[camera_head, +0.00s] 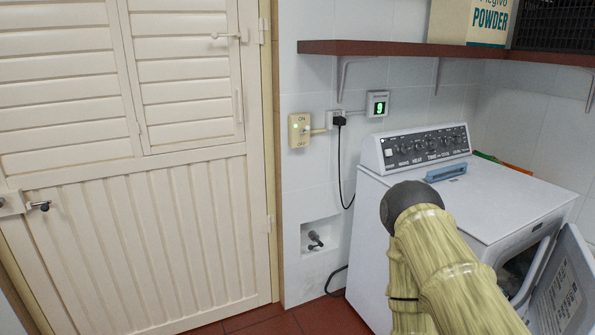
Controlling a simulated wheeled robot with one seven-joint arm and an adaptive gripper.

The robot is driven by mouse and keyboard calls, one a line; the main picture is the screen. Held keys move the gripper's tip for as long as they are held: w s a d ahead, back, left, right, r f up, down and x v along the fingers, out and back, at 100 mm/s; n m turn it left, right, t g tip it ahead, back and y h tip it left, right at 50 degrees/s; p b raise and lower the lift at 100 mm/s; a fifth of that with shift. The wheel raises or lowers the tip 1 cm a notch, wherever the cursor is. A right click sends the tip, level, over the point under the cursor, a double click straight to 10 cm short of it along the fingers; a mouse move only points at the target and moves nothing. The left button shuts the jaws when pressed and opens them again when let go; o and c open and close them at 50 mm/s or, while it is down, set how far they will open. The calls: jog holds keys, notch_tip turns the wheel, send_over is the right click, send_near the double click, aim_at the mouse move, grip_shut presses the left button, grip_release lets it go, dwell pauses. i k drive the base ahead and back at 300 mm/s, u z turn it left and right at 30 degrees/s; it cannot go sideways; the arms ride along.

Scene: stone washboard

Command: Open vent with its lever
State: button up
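The cream door has a louvred vent panel (185,75) in its upper right, with its slats lying close to flat. A small light-coloured lever (227,36) sticks out roughly level near the panel's top right. A slim upright handle (239,107) is on the panel's right edge lower down. I cannot tell for sure which of the two works the vent. My arm shows at the lower right, in front of the washing machine and well apart from the door. My gripper is not visible, so I cannot see whether it is open or shut.
The white washing machine (500,200) stands at the right with its front door (562,290) swung open. A brown shelf (400,48) with a powder box (470,20) is above. A yellow switch box (299,130) and plugged cable are beside the door. Some red floor (265,321) shows clear.

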aim_at(311, 247)
jog(key=z, duration=0.15)
jog(key=i, duration=0.6)
jog(key=z, duration=0.1)
jog(key=k, duration=0.6)
jog(key=u, duration=0.45)
jog(key=i, duration=1.45)
jog(key=z, duration=0.2)
